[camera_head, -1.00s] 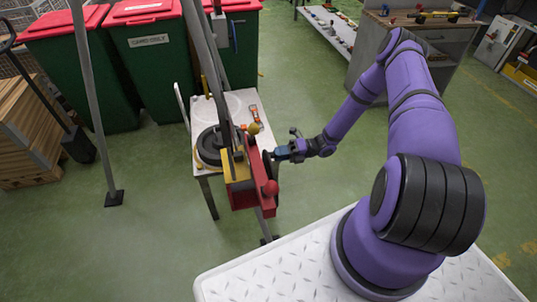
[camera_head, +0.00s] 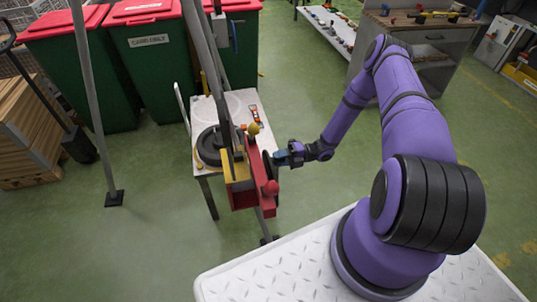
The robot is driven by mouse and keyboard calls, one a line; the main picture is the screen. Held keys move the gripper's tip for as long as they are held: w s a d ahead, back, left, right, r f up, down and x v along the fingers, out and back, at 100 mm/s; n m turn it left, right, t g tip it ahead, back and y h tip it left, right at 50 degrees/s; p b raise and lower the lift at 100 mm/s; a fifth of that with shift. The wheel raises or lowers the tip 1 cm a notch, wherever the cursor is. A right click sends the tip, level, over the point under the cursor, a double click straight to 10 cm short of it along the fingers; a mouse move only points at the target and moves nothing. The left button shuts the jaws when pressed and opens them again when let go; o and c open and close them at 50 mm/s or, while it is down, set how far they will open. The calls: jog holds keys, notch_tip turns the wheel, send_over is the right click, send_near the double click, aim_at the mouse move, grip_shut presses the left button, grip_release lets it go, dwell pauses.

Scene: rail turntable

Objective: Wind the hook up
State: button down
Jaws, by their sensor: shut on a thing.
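A red and yellow winch (camera_head: 243,190) is fixed to a grey tripod leg in the middle of the view. A dark round wheel or crank shows on its right side, and red and yellow knobs stick out from it. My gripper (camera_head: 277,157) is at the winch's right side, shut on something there. The thing looks like the winch's crank handle, but the jaws are too small and partly hidden to show the grip clearly. I cannot make out the hook in this view.
Green bins (camera_head: 150,70) with red lids stand behind. Wooden crates (camera_head: 25,130) are at the left. Tripod legs (camera_head: 90,105) stand on open green floor.

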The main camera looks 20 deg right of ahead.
jog(key=shift+s+f+m, duration=0.2)
jog(key=shift+f+m, duration=0.45)
jog(key=shift+m, duration=0.15)
jog(key=shift+s+f+m, duration=0.15)
jog(key=shift+f+m, duration=0.5)
jog(key=shift+m, duration=0.15)
jog(key=shift+s+a+f+m, duration=0.1)
jog(key=shift+s+f+m, duration=0.25)
jog(key=shift+f+m, duration=0.4)
jog(key=shift+s+a+f+m, duration=0.1)
jog(key=shift+s+f+m, duration=0.3)
jog(key=shift+m, duration=0.65)
jog(key=shift+s+a+f+m, duration=0.1)
jog(key=shift+s+f+m, duration=0.4)
jog(key=shift+m, duration=0.4)
jog(key=shift+s+a+f+m, duration=0.1)
jog(key=shift+s+f+m, duration=0.4)
jog(key=shift+m, duration=0.4)
